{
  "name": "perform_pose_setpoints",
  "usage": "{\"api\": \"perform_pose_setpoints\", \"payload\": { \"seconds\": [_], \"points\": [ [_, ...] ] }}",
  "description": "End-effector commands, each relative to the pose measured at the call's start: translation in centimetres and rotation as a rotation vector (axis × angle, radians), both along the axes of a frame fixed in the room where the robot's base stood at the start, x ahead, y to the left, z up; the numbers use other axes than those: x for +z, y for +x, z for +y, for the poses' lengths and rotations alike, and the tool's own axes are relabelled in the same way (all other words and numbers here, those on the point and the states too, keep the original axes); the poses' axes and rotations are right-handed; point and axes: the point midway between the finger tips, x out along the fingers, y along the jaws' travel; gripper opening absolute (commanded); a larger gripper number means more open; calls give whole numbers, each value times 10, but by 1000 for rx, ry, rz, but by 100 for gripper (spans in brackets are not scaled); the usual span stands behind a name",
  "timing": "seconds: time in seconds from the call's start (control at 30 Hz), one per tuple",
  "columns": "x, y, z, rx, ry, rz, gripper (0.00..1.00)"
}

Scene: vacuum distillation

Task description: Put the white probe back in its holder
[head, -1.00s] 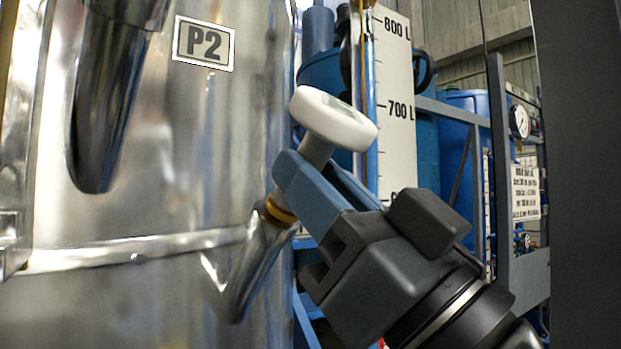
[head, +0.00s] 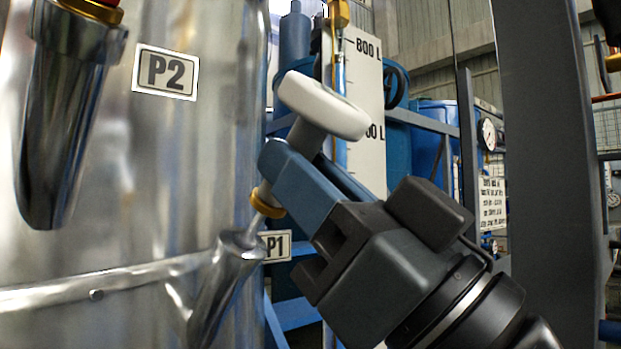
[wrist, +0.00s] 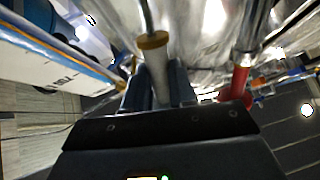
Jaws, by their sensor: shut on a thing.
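The white probe (head: 322,106) has a round, disc-like head, a pale stem, a brass-coloured collar (head: 267,203) and a thin metal rod. My gripper (head: 282,160) is shut on its stem below the head and holds it tilted. In the wrist view the white stem (wrist: 156,78) is between my fingers (wrist: 158,92), with the collar beyond them. A slanted metal socket (head: 228,268) on the steel vessel is below the collar, beside label P1 (head: 275,246). A short length of rod shows between collar and socket mouth; its tip appears hidden in the socket.
The steel vessel (head: 150,190) fills the left side. A second socket (head: 68,120) near label P2 (head: 165,73) has a brass collar and red part at its top. A red probe handle (wrist: 236,84) shows in the wrist view. A level gauge (head: 370,90) and dark post (head: 548,150) are right.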

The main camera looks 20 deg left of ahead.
Motion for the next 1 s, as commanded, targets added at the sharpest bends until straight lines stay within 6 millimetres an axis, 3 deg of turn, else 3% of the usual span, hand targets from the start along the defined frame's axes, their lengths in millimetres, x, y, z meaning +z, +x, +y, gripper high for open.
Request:
{"api": "perform_pose_setpoints", "payload": {
  "seconds": [1.0],
  "points": [
    [18, -4, -14, -1, 1, 0, 0]
  ]
}}
